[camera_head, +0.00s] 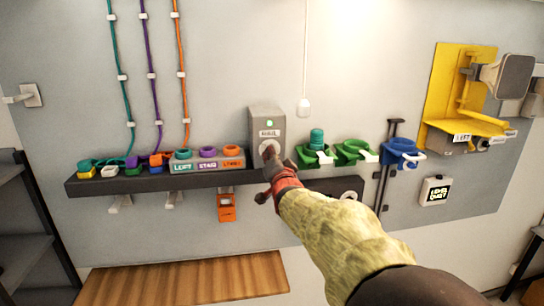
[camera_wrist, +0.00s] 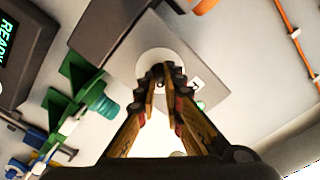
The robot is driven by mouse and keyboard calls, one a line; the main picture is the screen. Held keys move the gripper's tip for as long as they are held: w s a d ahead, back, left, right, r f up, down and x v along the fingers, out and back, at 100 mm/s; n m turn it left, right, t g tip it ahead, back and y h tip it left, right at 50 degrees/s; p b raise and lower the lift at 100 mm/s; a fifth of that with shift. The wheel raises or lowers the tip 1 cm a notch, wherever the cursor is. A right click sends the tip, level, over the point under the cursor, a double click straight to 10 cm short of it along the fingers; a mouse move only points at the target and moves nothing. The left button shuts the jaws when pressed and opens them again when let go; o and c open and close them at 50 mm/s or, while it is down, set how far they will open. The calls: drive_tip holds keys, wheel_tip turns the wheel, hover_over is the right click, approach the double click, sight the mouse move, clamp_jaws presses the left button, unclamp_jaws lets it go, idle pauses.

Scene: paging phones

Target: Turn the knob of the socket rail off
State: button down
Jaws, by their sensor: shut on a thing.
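The socket rail's grey control box (camera_head: 266,117) stands upright on the dark shelf against the wall. Its green light (camera_head: 269,123) is lit above a small label. The knob sits on a pale round plate low on the box face and is mostly hidden by my gripper (camera_head: 270,160). In the wrist view, the round plate (camera_wrist: 152,62) shows behind my gripper (camera_wrist: 159,80), whose fingertips close together at its middle. They are shut on the knob, which they largely cover. The green light also shows in the wrist view (camera_wrist: 201,105).
The dark shelf (camera_head: 90,187) holds coloured plugs and a labelled grey block (camera_head: 207,164) left of the box. Green holders (camera_head: 316,158) and a blue holder (camera_head: 401,152) are right of it. A yellow bracket (camera_head: 450,85) hangs further right. An orange box (camera_head: 227,214) hangs below.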

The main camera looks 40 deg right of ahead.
drive_tip(key=shift+f+b, duration=0.1)
drive_tip(key=shift+b, duration=0.25)
drive_tip(key=shift+n+b, duration=8.65)
drive_tip(key=shift+n, duration=0.25)
drive_tip(key=c, duration=2.1)
unclamp_jaws()
drive_tip(key=shift+o, duration=0.9)
